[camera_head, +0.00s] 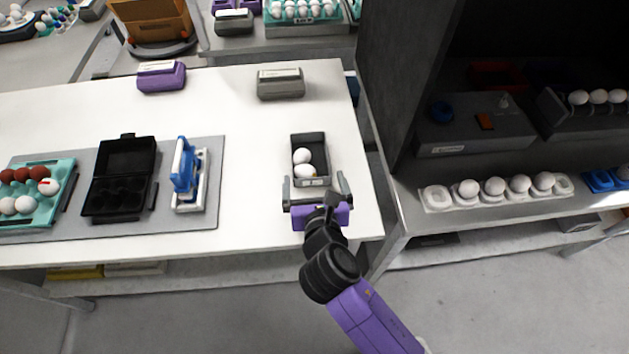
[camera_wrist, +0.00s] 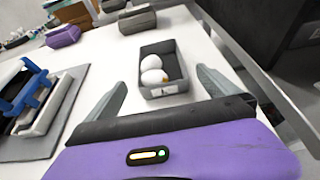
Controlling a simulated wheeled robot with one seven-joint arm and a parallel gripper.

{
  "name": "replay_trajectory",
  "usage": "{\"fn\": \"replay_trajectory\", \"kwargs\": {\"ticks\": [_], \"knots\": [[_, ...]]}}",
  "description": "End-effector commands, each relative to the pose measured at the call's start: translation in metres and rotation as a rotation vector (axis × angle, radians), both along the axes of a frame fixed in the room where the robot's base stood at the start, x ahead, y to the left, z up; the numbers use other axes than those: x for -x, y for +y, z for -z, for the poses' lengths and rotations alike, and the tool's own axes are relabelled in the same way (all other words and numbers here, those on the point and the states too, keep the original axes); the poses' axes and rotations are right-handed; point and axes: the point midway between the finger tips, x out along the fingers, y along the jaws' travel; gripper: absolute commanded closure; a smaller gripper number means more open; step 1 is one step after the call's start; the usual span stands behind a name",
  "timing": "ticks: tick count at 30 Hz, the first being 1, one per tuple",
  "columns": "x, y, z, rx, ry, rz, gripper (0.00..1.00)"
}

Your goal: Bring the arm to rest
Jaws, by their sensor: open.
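My gripper (camera_head: 317,190) is open and empty, with its two grey fingers spread wide. It also shows in the wrist view (camera_wrist: 160,92), where nothing is between the fingers. In the head view it is at the near edge of a small dark grey bin (camera_head: 310,140) on the white table. The wrist view shows the bin (camera_wrist: 179,88) just beyond the fingers. Two white eggs (camera_head: 303,163) lie in the bin; one has a small orange mark. I cannot tell whether the fingers touch the bin.
On a grey mat (camera_head: 225,165) stand a teal egg tray (camera_head: 44,212), an open black carton (camera_head: 122,175) and a blue-and-white device (camera_head: 188,175). A purple box (camera_head: 161,76) and a grey box (camera_head: 280,83) stand at the back. A dark shelf unit (camera_head: 398,120) rises at right.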

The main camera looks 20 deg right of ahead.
Motion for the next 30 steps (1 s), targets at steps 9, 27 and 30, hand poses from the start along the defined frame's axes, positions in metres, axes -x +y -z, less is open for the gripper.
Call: {"fn": "replay_trajectory", "kwargs": {"ticks": [9, 27, 30], "knots": [[0.001, 0.000, -0.001, 0.000, 0.000, 0.000, 0.00], [-0.011, 0.029, -0.031, -0.544, -0.222, 0.061, 0.00], [0.000, 0.040, -0.039, -0.844, -0.289, 0.086, 0.00]]}}
